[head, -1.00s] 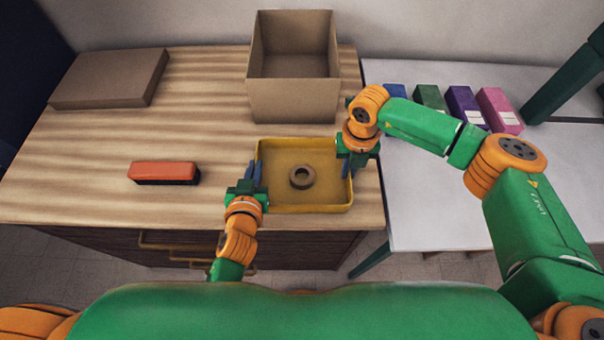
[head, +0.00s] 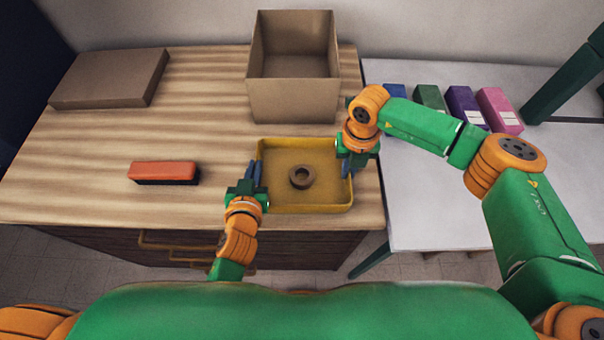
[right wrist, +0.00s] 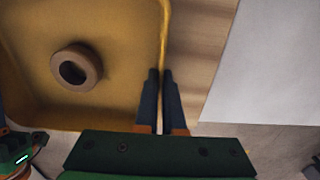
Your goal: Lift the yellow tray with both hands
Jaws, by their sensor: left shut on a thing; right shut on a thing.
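The yellow tray (head: 300,207) is at the right front of the wooden cabinet top, with a brown ring (head: 302,176) lying inside it. My left gripper (head: 253,172) is shut on the tray's left wall. My right gripper (head: 347,168) is shut on the tray's right wall. In the right wrist view, the right fingers (right wrist: 162,88) close around the wall of the tray (right wrist: 110,25), and the ring (right wrist: 77,67) rests on its floor. Whether the tray touches the wooden top is hard to tell.
An open cardboard box (head: 293,100) stands behind the tray. A flat brown box (head: 110,78) lies at the back left. An orange brush (head: 164,171) lies left of the tray. A white table (head: 430,215) with several coloured boxes (head: 466,106) adjoins on the right.

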